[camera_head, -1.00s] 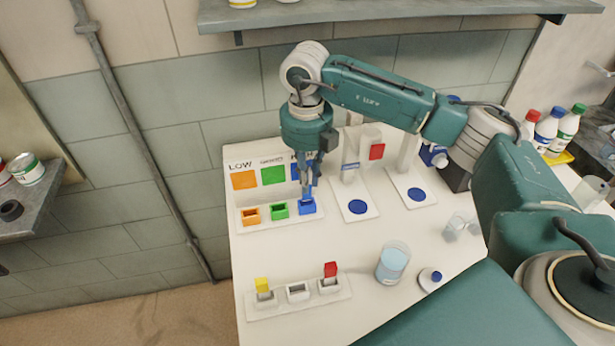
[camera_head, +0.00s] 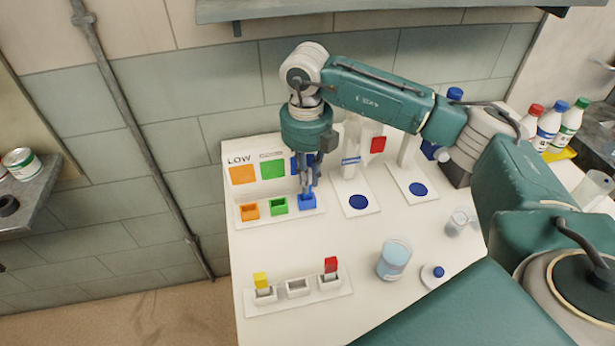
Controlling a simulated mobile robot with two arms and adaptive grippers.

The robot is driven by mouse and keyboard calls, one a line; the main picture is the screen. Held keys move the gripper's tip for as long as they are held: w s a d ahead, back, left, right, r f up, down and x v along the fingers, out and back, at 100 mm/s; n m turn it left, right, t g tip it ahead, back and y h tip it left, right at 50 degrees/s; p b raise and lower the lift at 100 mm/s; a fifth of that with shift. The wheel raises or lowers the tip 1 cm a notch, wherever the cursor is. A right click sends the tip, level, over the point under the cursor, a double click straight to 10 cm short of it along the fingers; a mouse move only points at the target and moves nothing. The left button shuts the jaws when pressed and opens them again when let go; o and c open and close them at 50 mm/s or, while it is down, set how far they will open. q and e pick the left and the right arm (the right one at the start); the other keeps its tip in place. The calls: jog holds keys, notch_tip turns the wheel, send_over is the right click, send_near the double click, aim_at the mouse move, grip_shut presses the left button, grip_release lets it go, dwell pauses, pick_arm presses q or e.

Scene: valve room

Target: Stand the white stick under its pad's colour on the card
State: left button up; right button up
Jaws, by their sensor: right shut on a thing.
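The card (camera_head: 240,159) stands upright at the back of the white table, marked LOW at its left, with an orange square, a green square and a blue square mostly hidden by my arm. Below it is a white rack with an orange slot (camera_head: 249,210), a green slot (camera_head: 279,205) and a blue slot (camera_head: 307,201). My right gripper (camera_head: 307,189) points down, shut, with its fingertips right at the blue slot. The white stick in it is mostly hidden by the fingers, so I cannot tell how deep it sits. My left gripper is not in view.
A front rack (camera_head: 318,298) holds a yellow-topped stick (camera_head: 261,281) and a red-topped stick (camera_head: 331,266), with an empty middle slot (camera_head: 297,286). Two blue-disc stands (camera_head: 358,203) are right of my gripper.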

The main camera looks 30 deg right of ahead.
jog(key=shift+f+b, duration=1)
jog(key=shift+f, duration=0.15)
dwell(0.8)
dwell(0.3)
jog(key=o, duration=0.8)
jog(key=shift+r, duration=0.15)
notch_tip(320, 180, up, 12)
jog(key=shift+a+f, duration=0.1)
jog(key=shift+f, duration=0.05)
